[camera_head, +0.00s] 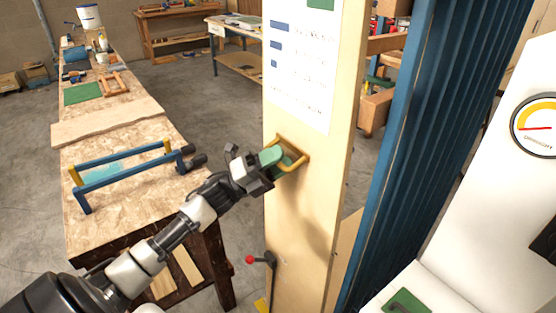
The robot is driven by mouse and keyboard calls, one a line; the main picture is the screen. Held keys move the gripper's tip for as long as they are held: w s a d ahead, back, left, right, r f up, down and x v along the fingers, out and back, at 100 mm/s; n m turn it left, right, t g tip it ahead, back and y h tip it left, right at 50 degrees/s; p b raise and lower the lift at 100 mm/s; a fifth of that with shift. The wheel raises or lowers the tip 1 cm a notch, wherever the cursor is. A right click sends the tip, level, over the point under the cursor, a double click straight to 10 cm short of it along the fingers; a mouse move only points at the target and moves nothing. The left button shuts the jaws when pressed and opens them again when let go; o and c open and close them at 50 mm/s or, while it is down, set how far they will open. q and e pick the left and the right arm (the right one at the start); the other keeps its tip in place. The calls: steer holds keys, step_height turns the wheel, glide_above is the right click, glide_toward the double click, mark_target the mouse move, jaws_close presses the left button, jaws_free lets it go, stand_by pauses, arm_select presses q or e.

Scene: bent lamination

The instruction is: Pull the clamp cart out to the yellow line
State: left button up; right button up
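A tall pale wooden panel (285,225), which seems to be the front of the clamp cart, stands upright in the middle. A yellow handle (304,157) with a green grip (270,156) sticks out from it. My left gripper (262,168) is at the handle, its dark fingers against or around the green grip. Whether they are closed on it I cannot tell. A small yellow patch (262,305) shows on the floor at the panel's foot; I cannot tell if it is the yellow line. My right gripper is out of view.
A long workbench (105,225) stands left with a blue frame (130,165) on it. A red-knobbed lever (250,259) juts from the panel's lower left. A blue ribbed post (425,130) and a white machine with a gauge (537,126) stand close on the right.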

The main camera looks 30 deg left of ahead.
arm_select(q)
steer(key=b+v, duration=0.3)
steer(key=v, duration=0.8)
steer(key=shift+b, duration=0.35)
steer(key=shift+d, duration=0.1)
